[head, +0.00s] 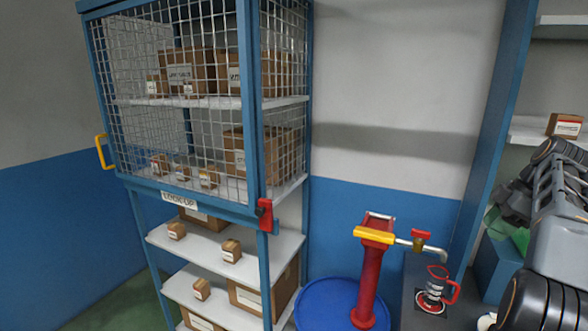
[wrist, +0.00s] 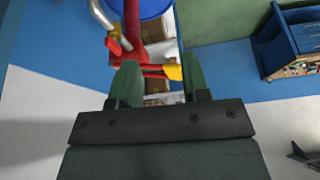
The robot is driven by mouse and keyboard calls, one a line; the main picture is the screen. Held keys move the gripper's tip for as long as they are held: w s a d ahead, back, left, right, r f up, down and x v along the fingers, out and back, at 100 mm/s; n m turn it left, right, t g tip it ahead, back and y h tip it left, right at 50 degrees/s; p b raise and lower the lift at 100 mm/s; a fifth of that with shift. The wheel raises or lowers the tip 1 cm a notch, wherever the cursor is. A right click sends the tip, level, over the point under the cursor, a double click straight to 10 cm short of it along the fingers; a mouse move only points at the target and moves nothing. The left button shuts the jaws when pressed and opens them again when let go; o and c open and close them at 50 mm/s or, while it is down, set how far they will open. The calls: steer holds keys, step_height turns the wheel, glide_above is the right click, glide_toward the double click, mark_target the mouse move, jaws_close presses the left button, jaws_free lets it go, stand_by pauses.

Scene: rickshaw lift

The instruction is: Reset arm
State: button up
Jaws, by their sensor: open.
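My gripper (wrist: 160,72) shows in the wrist view with its two dark green fingers apart. Nothing is held between them. Beyond the fingertips are the red post (wrist: 131,25) and yellow handle (wrist: 172,72) of a pump-like fixture, seen upside down; the gap to them is hard to judge. In the head view this red post (head: 371,275) stands at the blue drum, with its yellow handle (head: 373,236) and a metal spout (head: 432,248). I cannot make out the gripper in the head view; grey and black arm parts, probably mine, fill the right edge.
A blue mesh cage cabinet (head: 255,120) holding boxes stands at left, with open shelves (head: 225,243) below. A blue drum (head: 322,305) is at bottom centre. A red and black jack-like item (head: 436,290) sits on a dark surface at right. A small box (head: 564,125) rests on the right shelf.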

step_height(320, 180, down, 7)
steer(key=w+m+h, duration=0.1)
steer(key=w+m, duration=0.1)
steer(key=m, duration=0.7)
steer(key=s+a+f+m+h, duration=0.2)
steer(key=a+f+m, duration=0.2)
steer(key=a, duration=0.3)
steer(key=s+a+f+t, duration=0.1)
steer(key=s+a+f, duration=0.1)
steer(key=s+a, duration=0.5)
steer(key=s+a+f+n+t, duration=0.1)
steer(key=s+a+f, duration=0.1)
steer(key=s+a, duration=0.6)
steer(key=shift+a+f+t+h, duration=0.3)
steer(key=shift+a+h, duration=0.1)
steer(key=shift+a, duration=3)
